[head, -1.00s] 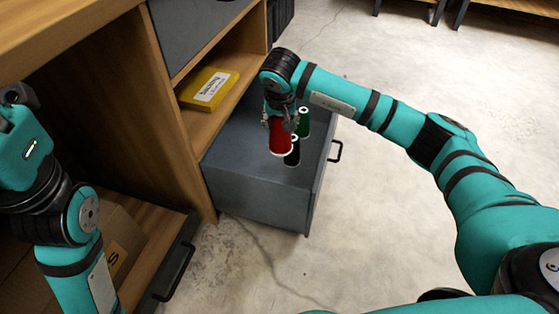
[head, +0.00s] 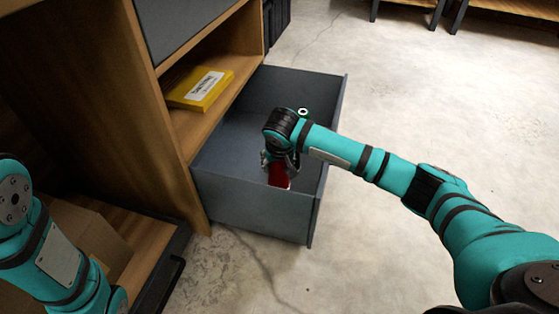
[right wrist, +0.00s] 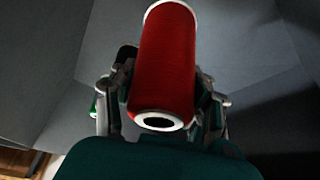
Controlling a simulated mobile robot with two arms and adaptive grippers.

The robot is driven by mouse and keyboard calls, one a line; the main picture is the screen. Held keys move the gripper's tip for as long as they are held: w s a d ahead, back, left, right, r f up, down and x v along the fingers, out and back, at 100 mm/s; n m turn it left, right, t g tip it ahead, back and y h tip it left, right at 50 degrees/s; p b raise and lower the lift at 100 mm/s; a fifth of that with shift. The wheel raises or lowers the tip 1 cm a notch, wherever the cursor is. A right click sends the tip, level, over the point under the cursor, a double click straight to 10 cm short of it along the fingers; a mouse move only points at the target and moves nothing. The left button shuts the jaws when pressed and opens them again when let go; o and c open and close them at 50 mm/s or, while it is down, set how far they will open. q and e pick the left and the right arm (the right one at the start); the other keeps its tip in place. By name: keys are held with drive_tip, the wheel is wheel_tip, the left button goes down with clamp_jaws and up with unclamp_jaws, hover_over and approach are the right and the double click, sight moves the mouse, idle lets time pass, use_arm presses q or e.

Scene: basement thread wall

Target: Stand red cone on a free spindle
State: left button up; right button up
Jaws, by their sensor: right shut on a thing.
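My right gripper (head: 279,160) is shut on the red cone (head: 279,176) inside the open grey drawer (head: 252,207). The right wrist view shows the red cone (right wrist: 165,65) between both fingers, with a white ring at the near end around a dark hole. A green cone (head: 303,112) shows only its pale top ring behind my right arm. My left gripper is out of the picture.
The drawer's front wall and right wall stand close around my right gripper. A yellow box (head: 200,89) lies on the wooden shelf left of the drawer. A lower drawer (head: 160,280) is open at bottom left. The concrete floor (head: 420,110) to the right is clear.

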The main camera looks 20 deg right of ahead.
wheel_tip(320, 180, down, 8)
drive_tip(key=b, duration=0.5)
drive_tip(key=shift+r, duration=0.25)
drive_tip(key=shift+f, duration=0.2)
idle(0.5)
drive_tip(key=o, duration=1.5)
drive_tip(key=shift+c, duration=0.2)
